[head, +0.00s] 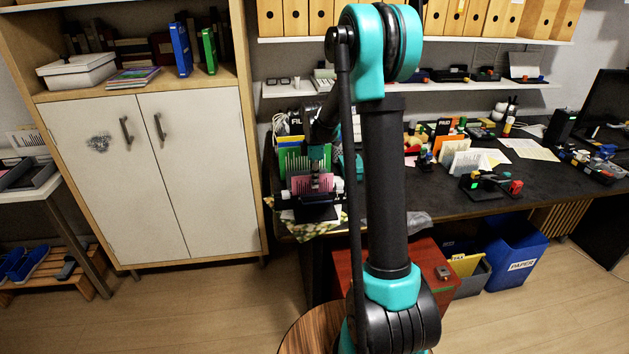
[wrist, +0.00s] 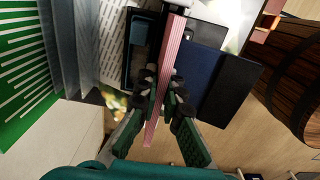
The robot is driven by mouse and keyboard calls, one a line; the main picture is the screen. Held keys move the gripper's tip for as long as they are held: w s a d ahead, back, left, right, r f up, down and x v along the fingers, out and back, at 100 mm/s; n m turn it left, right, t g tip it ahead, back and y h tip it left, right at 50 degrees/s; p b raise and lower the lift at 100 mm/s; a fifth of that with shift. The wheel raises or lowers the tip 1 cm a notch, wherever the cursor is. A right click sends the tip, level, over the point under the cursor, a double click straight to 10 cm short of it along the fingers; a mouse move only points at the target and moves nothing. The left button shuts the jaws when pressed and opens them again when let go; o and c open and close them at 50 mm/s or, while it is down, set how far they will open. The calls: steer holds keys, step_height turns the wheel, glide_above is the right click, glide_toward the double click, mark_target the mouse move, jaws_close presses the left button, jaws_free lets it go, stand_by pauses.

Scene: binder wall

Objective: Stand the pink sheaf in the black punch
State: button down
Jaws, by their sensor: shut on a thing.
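The pink sheaf (head: 311,183) is upright at the left end of the dark desk in the head view, and I see it edge-on in the wrist view (wrist: 172,58). My gripper (wrist: 160,88) is shut on it, one finger on each side. The black punch (head: 316,213) is directly below and around the sheaf's lower part in the head view, with pale knobs at its sides. I cannot tell whether the sheaf's lower edge is seated in the punch.
Green striped sheets (wrist: 22,60) stand left of the sheaf in the wrist view. The desk (head: 430,203) holds papers, a sorter and a second punch-like device (head: 487,184) further right. A tall cabinet (head: 160,180) stands to the left. A blue paper bin (head: 517,255) is below the desk.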

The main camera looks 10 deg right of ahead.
steer(key=shift+f, duration=0.4)
steer(key=c, duration=1.6)
jaws_free()
step_height(320, 180, up, 12)
steer(key=shift+s, duration=0.1)
steer(key=s+d+f+m+t, duration=0.1)
steer(key=s+f+m, duration=0.3)
steer(key=s, duration=0.6)
steer(key=s+d+f+m+t, duration=0.1)
steer(key=s+f+m, duration=0.3)
steer(key=s+m, duration=0.4)
steer(key=s+d+f+m+t, duration=0.1)
steer(key=s+f+m, duration=0.3)
steer(key=s, duration=0.8)
steer(key=shift+s+d+f+m+t, duration=0.25)
steer(key=shift+m+t, duration=0.35)
steer(key=shift+m, duration=0.4)
